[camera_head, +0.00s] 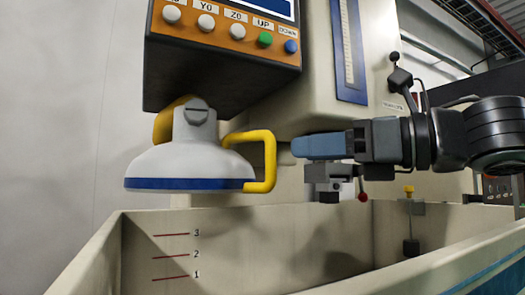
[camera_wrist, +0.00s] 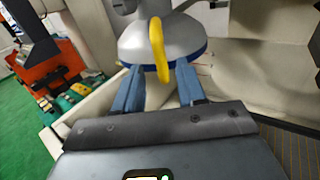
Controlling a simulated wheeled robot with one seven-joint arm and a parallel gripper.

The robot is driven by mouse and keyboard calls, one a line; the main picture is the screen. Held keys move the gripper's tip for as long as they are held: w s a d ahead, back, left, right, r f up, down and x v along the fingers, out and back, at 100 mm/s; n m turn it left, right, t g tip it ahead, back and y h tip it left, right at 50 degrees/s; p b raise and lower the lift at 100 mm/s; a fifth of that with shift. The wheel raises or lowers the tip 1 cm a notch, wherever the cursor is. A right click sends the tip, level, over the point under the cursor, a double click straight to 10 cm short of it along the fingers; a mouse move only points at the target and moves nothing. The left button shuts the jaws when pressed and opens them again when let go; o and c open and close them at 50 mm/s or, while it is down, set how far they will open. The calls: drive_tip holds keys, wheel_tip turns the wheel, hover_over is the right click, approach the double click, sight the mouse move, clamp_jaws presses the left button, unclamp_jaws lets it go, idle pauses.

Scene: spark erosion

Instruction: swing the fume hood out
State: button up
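The fume hood (camera_head: 180,168) is a pale grey dome with a blue rim, hanging below the control box over the tank. Its yellow loop handle (camera_head: 269,165) sticks out to the right. My gripper (camera_head: 293,147) with blue fingers is just right of the handle, at about its height, with a small gap between in the head view. In the wrist view, the hood (camera_wrist: 188,38) is ahead and the handle (camera_wrist: 157,45) hangs between the two spread fingertips (camera_wrist: 159,70) in the picture. The gripper is open and holds nothing.
The tank (camera_head: 95,243) with red level marks lies below the hood and gripper. The control box (camera_head: 222,75) with buttons hangs above the hood. The machine head (camera_head: 305,85) is behind. In the wrist view, an orange cart (camera_wrist: 45,72) stands at the left on green floor.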

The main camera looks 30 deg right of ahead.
sight(271, 147)
drive_tip(key=shift+p+x, duration=0.8)
drive_tip(key=shift+x, duration=2.95)
clamp_jaws()
